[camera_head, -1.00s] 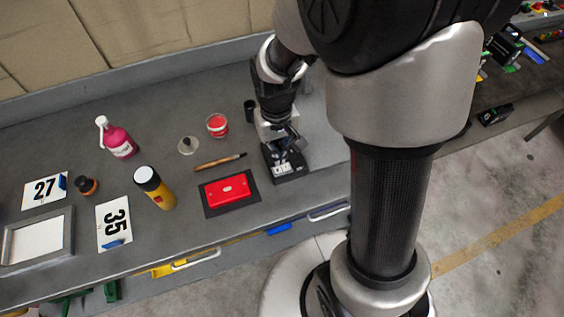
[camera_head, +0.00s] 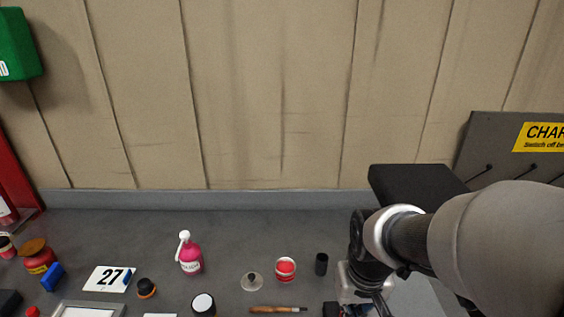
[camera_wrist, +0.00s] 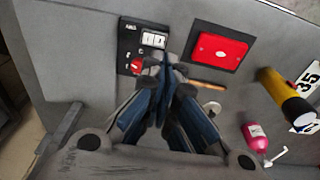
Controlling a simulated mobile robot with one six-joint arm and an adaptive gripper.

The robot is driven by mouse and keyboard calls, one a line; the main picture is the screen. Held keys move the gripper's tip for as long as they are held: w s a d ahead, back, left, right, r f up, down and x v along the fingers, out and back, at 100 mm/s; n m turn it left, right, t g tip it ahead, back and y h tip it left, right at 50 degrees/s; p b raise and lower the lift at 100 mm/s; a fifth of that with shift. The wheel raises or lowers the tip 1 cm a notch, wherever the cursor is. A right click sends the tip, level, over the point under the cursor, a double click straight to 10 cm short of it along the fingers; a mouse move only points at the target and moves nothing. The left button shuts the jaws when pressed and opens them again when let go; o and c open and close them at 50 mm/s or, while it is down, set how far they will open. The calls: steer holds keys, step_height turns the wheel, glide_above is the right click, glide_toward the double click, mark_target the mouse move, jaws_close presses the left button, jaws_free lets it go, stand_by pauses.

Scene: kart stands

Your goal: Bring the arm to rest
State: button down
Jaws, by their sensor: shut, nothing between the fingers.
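My arm reaches in from the right in the head view, over the grey workbench (camera_head: 120,228). My gripper shows in the wrist view (camera_wrist: 168,78), its blue-grey fingers closed together with nothing between them. In the head view the fingertips fall at or below the bottom edge. In the wrist view the fingertips appear next to a black box (camera_wrist: 128,40) with white rockers and a red knob; I cannot tell whether they touch it. A red case (camera_wrist: 218,48) on a dark mat lies to its right.
A pink bottle (camera_head: 190,256), a red-topped jar (camera_head: 286,268), a black cup (camera_head: 321,264) and a wooden-handled tool (camera_head: 278,310) stand or lie on the bench. A yellow cylinder (camera_wrist: 285,95) shows in the wrist view. A panelled wall (camera_head: 270,90) rises behind the bench.

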steer(key=s+r+t, duration=0.3)
steer(key=s+r, duration=0.7)
steer(key=s, duration=0.2)
steer(key=shift+r, duration=0.2)
steer(key=c, duration=2.4)
jaws_free()
